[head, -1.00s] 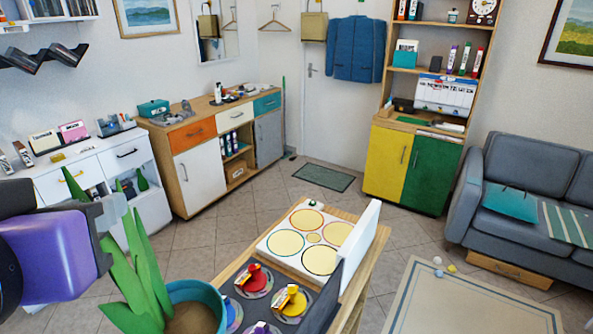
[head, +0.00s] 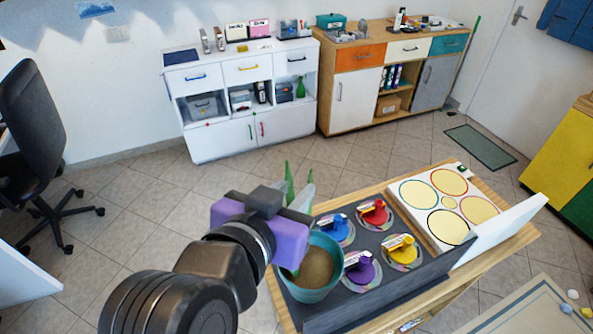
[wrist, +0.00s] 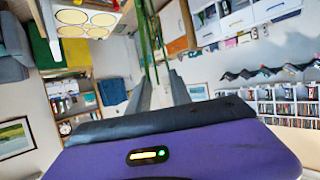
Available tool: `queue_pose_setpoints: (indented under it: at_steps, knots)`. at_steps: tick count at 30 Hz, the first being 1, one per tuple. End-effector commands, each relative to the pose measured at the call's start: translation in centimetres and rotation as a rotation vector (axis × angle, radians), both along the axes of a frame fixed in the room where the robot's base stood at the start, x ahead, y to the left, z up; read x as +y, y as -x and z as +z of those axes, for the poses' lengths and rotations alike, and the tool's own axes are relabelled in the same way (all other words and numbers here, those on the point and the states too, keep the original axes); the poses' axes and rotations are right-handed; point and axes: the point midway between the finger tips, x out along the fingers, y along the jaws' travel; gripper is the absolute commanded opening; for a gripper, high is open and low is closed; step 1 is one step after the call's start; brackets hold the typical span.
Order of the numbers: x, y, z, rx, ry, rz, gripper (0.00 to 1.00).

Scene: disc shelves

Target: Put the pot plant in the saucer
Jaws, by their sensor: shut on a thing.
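The pot plant is a teal pot (head: 314,292) with brown soil and long green leaves (head: 290,185). In the head view it shows at the left end of a dark disc tray (head: 400,297). I cannot tell if it rests there or is held above. My gripper (head: 302,195), with a purple body, is shut on the plant's leaves, and the purple body partly covers the pot's near left side. In the wrist view green leaves (wrist: 143,35) show beyond the grey fingers (wrist: 158,92). I cannot make out a saucer in either view.
Several discs with coloured knobs (head: 363,268) sit in the dark tray. A white board with coloured circles (head: 435,205) lies behind it on the wooden table (head: 500,250). White drawers (head: 245,95) stand at the back, an office chair (head: 45,150) at the left. Tiled floor lies between.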

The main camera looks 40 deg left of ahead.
Motion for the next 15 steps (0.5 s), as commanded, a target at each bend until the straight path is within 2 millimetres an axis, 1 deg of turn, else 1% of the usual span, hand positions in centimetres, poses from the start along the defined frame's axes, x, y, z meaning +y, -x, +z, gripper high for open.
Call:
queue_pose_setpoints:
  at_steps: [1, 4, 11, 15]
  knots:
    - [0.0, 0.0, 0.2, -0.005, -0.005, 0.001, 0.00]
    - [0.0, 0.0, -0.3, -0.005, -0.005, 0.001, 0.00]
    - [0.0, 0.0, -3.0, -0.004, -0.001, 0.001, 0.00]
    - [0.0, 0.0, -3.6, -0.006, -0.007, 0.002, 0.00]
